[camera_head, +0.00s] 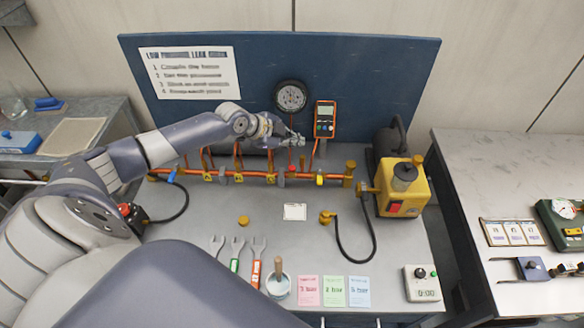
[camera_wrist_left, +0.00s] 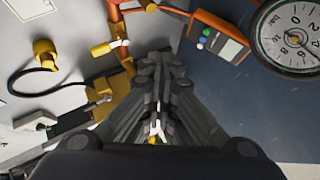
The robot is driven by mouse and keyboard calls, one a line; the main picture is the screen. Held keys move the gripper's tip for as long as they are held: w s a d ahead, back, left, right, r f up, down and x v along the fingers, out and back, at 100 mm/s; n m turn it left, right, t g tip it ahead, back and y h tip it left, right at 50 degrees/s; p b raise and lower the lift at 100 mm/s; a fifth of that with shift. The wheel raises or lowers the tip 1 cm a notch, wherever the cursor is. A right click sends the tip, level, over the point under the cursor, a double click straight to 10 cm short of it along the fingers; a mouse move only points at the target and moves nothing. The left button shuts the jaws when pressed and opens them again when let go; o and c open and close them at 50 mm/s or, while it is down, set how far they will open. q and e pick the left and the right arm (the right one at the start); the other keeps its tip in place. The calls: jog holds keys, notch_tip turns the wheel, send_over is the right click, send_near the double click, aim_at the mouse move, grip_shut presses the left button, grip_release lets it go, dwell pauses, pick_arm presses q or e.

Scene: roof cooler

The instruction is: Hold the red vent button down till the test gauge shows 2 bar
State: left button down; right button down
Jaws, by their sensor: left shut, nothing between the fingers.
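My left gripper (camera_head: 297,141) is shut and empty, above the copper pipe run (camera_head: 258,178) and in front of the blue back panel. In the left wrist view its fingers (camera_wrist_left: 162,62) are together. A round dial gauge (camera_head: 291,96) hangs above the gripper. In the left wrist view the dial (camera_wrist_left: 292,35) is large and partly cut off, and I cannot read its needle surely. An orange handheld gauge (camera_head: 325,119) hangs to its right; its display is unreadable, and small coloured buttons (camera_wrist_left: 203,40) show on it. My right gripper is not in view.
A yellow pump (camera_head: 399,187) with a red switch stands at the bench's right. A black hose (camera_head: 348,247), spanners (camera_head: 237,250), a cup (camera_head: 278,285), coloured bar cards (camera_head: 333,291) and a timer (camera_head: 422,283) lie in front. Valves line the pipe. The bench middle is mostly clear.

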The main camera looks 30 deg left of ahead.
pick_arm(q)
jog(key=b, duration=0.5)
send_over(293, 170)
notch_tip(293, 170, down, 8)
jog(key=shift+r, duration=0.2)
jog(key=shift+f+b, duration=0.55)
jog(key=shift+b, duration=0.05)
dwell(0.4)
jog(key=shift+f+b, duration=0.45)
jog(key=shift+b, duration=0.1)
